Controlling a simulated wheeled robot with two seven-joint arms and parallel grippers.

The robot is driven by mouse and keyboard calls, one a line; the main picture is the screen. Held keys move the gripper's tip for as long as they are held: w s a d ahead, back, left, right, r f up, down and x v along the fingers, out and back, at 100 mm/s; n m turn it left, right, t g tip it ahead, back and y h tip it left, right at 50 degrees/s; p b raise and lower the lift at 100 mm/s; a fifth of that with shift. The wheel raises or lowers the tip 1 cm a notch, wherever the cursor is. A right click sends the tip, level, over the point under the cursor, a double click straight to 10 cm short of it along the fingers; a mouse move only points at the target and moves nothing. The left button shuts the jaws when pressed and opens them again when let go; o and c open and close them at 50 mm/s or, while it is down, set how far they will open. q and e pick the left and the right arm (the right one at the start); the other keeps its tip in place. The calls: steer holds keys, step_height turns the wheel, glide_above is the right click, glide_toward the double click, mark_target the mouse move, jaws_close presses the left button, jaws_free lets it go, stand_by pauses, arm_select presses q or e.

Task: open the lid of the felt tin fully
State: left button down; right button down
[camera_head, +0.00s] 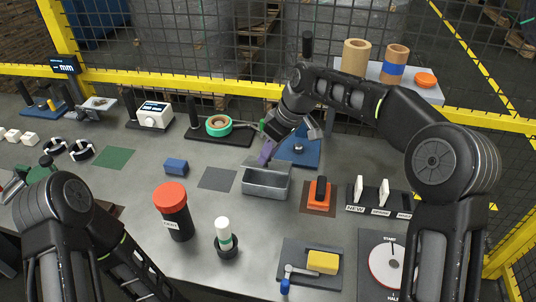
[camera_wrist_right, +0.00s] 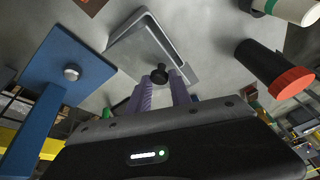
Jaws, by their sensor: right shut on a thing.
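The felt tin (camera_head: 266,183) is a grey metal box in the middle of the bench. In the right wrist view, the tin (camera_wrist_right: 122,42) shows its pale rim and a dark round knob (camera_wrist_right: 160,74). My right gripper (camera_head: 265,152) comes down from behind, at the tin's back edge. In the right wrist view, its purple fingers (camera_wrist_right: 161,88) are shut on the knob. The lid looks partly raised, but its exact angle is hard to tell. My left arm is at the lower left, and its gripper is out of view.
A red-capped black canister (camera_head: 174,212) and a white-topped green marker (camera_head: 224,238) stand in front. An orange block (camera_head: 319,196) is right of the tin, a blue block (camera_head: 176,166) left. A blue stand (camera_head: 300,150) is behind. A grey mat (camera_head: 217,179) lies bare.

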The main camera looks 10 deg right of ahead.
steer(key=shift+w+d+r+p, duration=0.3)
steer(key=shift+w+d, duration=0.1)
steer(key=shift+w, duration=0.25)
steer(key=shift+w+d, duration=0.15)
steer(key=shift+w, duration=0.15)
steer(key=shift+f, duration=0.15)
steer(key=c, duration=1.6)
jaws_free()
steer(key=o, duration=0.4)
steer(key=shift+w+d, duration=0.1)
steer(key=shift+o, duration=0.2)
